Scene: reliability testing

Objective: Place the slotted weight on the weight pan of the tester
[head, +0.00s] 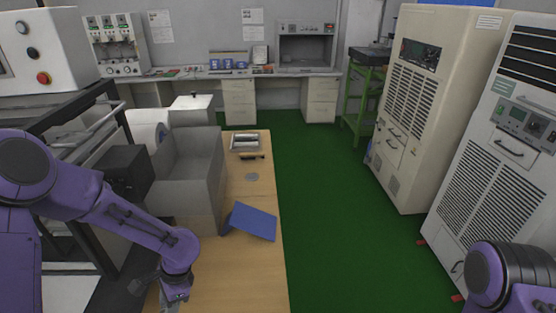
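A machine with a black frame (75,115) and a white roller stands at the left and may be the tester. I cannot make out its weight pan for certain. My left gripper (174,299) points down over the near left part of the table, well short of the disc. Its fingertips are too small and cut off to judge. Only part of my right arm shows at the lower right; its gripper is out of view.
The wooden table (255,275) is bare near its front. A blue sheet (252,222) lies tilted beside a grey open box (188,180). A small tray (245,141) and a dark tool (251,156) lie farther back. Tall cabinets (425,100) stand right across green floor.

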